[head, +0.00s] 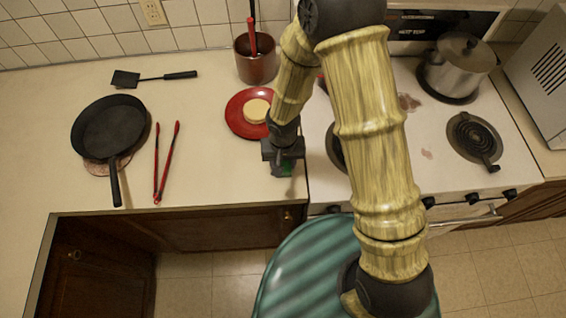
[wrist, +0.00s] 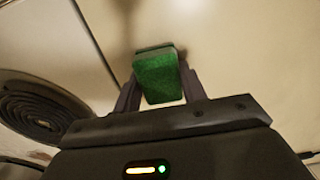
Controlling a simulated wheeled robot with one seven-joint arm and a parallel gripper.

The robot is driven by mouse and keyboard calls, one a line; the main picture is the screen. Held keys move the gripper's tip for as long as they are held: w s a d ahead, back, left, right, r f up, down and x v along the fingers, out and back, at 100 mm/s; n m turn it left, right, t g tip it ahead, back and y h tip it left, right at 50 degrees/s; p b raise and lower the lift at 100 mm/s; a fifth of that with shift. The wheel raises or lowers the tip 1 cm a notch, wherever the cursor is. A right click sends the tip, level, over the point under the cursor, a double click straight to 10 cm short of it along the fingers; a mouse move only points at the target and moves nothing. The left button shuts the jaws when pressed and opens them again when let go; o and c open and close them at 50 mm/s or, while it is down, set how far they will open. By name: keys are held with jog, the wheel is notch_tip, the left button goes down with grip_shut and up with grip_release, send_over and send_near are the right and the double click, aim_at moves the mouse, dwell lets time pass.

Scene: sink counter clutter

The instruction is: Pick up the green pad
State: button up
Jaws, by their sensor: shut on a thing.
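The green pad (wrist: 158,78) is a small green block between the two fingers of my gripper (wrist: 158,92) in the wrist view. My gripper is shut on it. In the head view my gripper (head: 285,168) is over the counter's front edge, next to the stove, and only a little of the green pad (head: 287,170) shows below it. I cannot tell whether the pad touches the counter.
A red plate (head: 235,120) with a pale round item (head: 256,111) lies just behind my gripper. Red tongs (head: 166,165), a black pan (head: 108,128) and a spatula (head: 150,78) lie left. The stove (head: 420,125) with a pot (head: 457,68) is right. A brown crock (head: 256,68) stands behind.

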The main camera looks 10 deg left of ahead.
notch_tip(320, 180, up, 10)
dwell(0.6)
jog(key=o, duration=0.4)
jog(key=shift+c, duration=1.3)
jog(key=shift+f, duration=0.1)
